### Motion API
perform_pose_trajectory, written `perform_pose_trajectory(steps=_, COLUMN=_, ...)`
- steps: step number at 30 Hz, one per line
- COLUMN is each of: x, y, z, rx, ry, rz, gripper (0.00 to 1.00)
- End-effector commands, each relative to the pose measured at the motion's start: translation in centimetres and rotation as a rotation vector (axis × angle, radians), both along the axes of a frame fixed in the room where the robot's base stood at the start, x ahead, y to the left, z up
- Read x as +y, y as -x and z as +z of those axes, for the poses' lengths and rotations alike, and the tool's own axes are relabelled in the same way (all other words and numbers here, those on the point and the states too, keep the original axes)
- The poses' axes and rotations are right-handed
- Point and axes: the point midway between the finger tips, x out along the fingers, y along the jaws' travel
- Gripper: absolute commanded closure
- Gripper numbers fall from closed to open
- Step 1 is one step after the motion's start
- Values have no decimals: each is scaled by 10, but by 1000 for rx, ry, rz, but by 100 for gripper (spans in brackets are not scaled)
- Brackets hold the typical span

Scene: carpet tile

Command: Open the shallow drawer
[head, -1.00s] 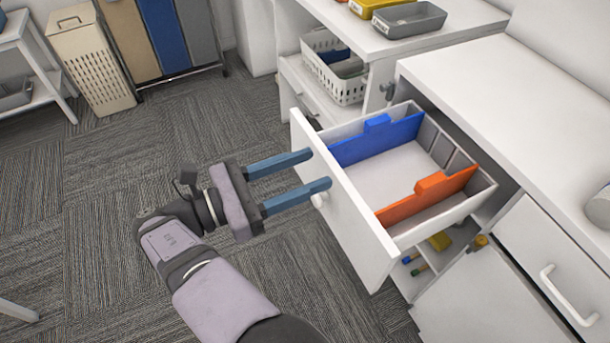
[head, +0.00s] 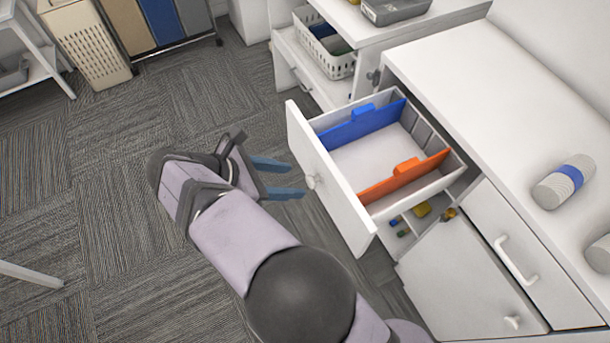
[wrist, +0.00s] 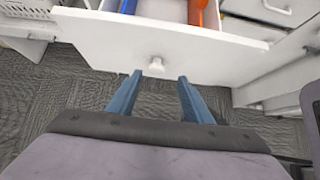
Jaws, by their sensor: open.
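The shallow drawer (head: 328,181) stands pulled well out of the white cabinet, its inside showing. It holds a blue divider (head: 362,125) and an orange divider (head: 404,176). A round white knob (head: 312,182) sits on its front; in the wrist view the knob (wrist: 155,64) lies ahead of and between my fingers. My gripper (head: 287,178) is open and empty, with two blue fingers pointing at the drawer front. In the wrist view the fingertips (wrist: 160,75) appear apart from the knob, with carpet showing between them.
Below the drawer is an open compartment with small coloured items (head: 412,220) beside a cabinet door (head: 465,275). A second drawer with a bar handle (head: 517,262) is shut at the right. A striped cylinder (head: 565,187) lies on the worktop. Carpet at left is mostly clear.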

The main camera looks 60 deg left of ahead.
Motion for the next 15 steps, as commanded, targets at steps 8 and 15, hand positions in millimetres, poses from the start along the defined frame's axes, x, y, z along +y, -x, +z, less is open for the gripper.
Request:
perform_pose_trajectory(steps=8, x=5, y=0, z=-4, rx=13, ry=-20, rz=10, gripper=54)
perform_pose_trajectory(steps=15, x=5, y=-17, z=-20, rx=13, ry=-18, rz=7, gripper=54)
